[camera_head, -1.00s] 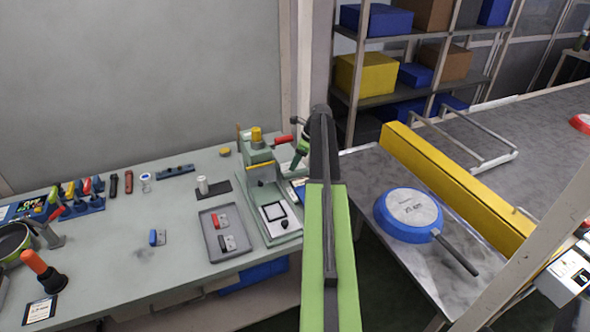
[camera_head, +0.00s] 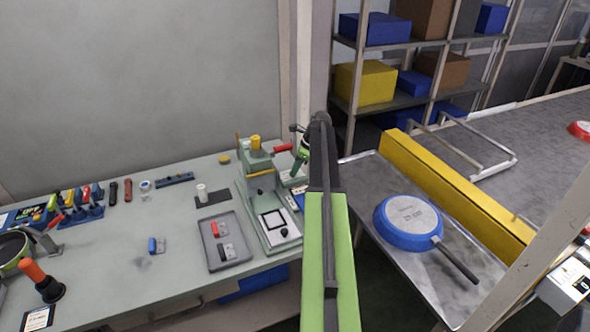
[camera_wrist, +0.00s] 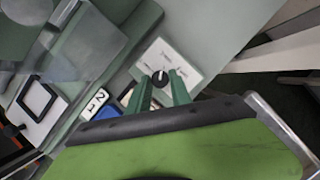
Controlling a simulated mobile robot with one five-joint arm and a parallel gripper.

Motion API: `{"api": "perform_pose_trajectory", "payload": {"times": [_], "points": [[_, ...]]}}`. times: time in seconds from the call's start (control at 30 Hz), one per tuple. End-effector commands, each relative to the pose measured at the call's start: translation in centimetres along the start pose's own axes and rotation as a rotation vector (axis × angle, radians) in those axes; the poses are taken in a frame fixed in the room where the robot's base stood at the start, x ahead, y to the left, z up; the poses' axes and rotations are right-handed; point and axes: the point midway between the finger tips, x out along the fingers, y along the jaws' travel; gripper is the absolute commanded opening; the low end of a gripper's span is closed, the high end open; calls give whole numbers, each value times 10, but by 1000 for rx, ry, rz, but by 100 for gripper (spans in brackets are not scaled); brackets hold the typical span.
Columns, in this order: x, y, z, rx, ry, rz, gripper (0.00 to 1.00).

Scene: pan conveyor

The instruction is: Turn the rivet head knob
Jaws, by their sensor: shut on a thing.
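In the wrist view, a black knob with a white pointer mark (camera_wrist: 160,77) sits on a white dial plate (camera_wrist: 172,64) with small printed markings around it. The two green fingers of my gripper (camera_wrist: 161,84) reach over the plate and are shut on the knob, one on each side. In the head view, my gripper (camera_head: 302,155) is beside the green press machine, at its right side. The knob is hidden there by my arm and gripper.
The green press (camera_head: 262,190) with a yellow cap and red lever stands close left. A grey tray (camera_head: 222,252) with red and black parts lies on the bench. A blue pan (camera_head: 408,218) lies on the metal table at right, beside a yellow beam (camera_head: 455,190).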

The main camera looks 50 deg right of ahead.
Motion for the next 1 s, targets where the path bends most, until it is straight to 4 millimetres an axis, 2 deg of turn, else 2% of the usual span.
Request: {"api": "perform_pose_trajectory", "payload": {"times": [0.27,1.0], "points": [[1,-3,2,-162,0,69,0],[2,-7,4,-767,-1,318,0]]}}
